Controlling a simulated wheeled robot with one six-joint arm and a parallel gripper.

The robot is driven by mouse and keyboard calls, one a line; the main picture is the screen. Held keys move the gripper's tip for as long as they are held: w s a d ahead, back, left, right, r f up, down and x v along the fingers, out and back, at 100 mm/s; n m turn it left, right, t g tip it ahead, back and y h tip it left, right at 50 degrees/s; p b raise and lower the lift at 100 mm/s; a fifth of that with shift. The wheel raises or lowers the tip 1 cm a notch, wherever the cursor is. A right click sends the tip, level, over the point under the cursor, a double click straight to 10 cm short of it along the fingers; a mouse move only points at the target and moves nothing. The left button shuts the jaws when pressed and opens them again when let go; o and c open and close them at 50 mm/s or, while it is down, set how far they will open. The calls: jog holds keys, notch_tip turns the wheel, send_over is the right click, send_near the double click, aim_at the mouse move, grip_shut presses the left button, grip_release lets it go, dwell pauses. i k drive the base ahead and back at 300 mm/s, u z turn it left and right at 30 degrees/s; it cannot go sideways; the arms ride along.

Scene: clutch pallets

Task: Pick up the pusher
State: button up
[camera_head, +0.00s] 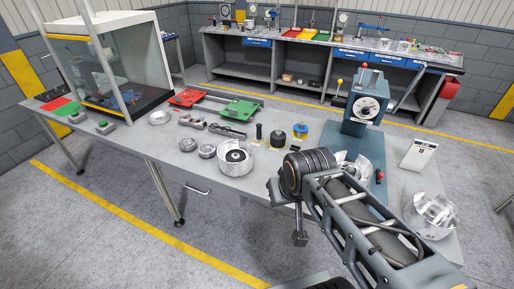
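I cannot tell for sure which part is the pusher. Among the small parts on the workbench (215,175) are a slim upright black piece (259,132), a squat black round piece (277,139) and a blue-topped piece (300,131). They stand near the bench's middle, beyond my arm. My arm reaches in from the lower right, and its dark round joint is over the bench's front edge. A grey part at the arm's end, perhaps my gripper (300,236), hangs below that joint in front of the bench. Its fingers are not clear. No held object shows.
A silver round housing (236,165) sits near the front edge. A blue press with a dial (366,103) stands at the right, beside metal bowls (432,215) and a white sign (419,154). Red (186,97) and green (240,109) trays lie behind. A clear-walled cabinet (118,70) stands left.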

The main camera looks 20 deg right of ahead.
aim_at(278, 137)
jog(key=u, duration=0.75)
jog(key=k, duration=1)
jog(key=u, duration=0.8)
jog(key=i, duration=1.2)
jog(key=z, duration=0.8)
jog(key=i, duration=0.95)
jog(key=z, duration=1.6)
jog(key=i, duration=0.5)
jog(key=z, duration=0.45)
